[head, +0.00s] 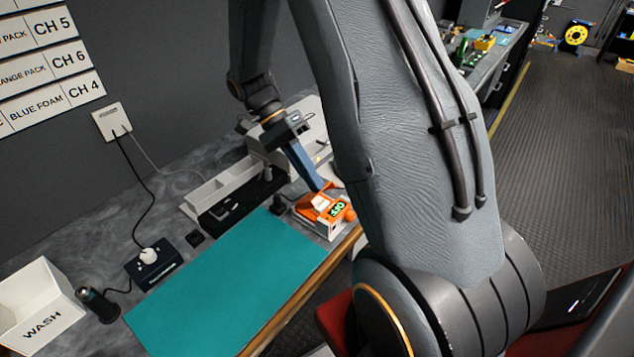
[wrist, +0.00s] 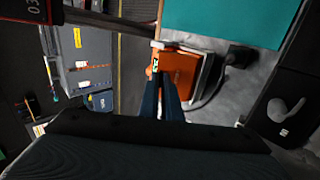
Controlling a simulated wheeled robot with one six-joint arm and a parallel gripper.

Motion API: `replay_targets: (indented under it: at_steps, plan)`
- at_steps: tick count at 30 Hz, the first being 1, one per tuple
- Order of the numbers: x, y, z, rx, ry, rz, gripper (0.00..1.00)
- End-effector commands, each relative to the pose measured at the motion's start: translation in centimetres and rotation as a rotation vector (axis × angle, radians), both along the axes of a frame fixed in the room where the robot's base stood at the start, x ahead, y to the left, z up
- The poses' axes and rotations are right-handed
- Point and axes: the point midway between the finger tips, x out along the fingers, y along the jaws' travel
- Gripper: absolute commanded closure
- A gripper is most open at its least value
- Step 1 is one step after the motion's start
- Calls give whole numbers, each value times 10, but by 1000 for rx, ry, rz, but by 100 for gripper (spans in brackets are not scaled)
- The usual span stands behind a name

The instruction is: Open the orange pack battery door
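The orange pack (head: 325,206) sits at the right end of the bench, by the corner of the teal mat. It has an orange top, pale sides, a white part on top and a small green-lit display reading "OFF". In the wrist view the orange pack (wrist: 182,68) lies just beyond my fingertips. My gripper (head: 321,187) comes down over the pack's back edge, and its blue fingers (wrist: 160,82) lie close together, seemingly shut. I cannot tell whether the tips touch the pack. The battery door cannot be clearly made out; my fingers cover part of the pack.
The teal mat (head: 235,280) is clear. Behind it stand a grey tray (head: 225,187) and a dark box with a white plug (head: 150,257). A white WASH bin (head: 38,312) and a dark cylinder (head: 98,304) are at the left. A cable runs beside the pack.

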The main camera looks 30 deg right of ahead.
Motion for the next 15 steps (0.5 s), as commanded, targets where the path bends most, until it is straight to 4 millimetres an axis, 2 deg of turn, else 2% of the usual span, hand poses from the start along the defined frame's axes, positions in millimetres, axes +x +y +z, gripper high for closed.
replay_targets:
  at_steps: [15]
  plan:
    - [30,11,-5,-153,421,-1,100]
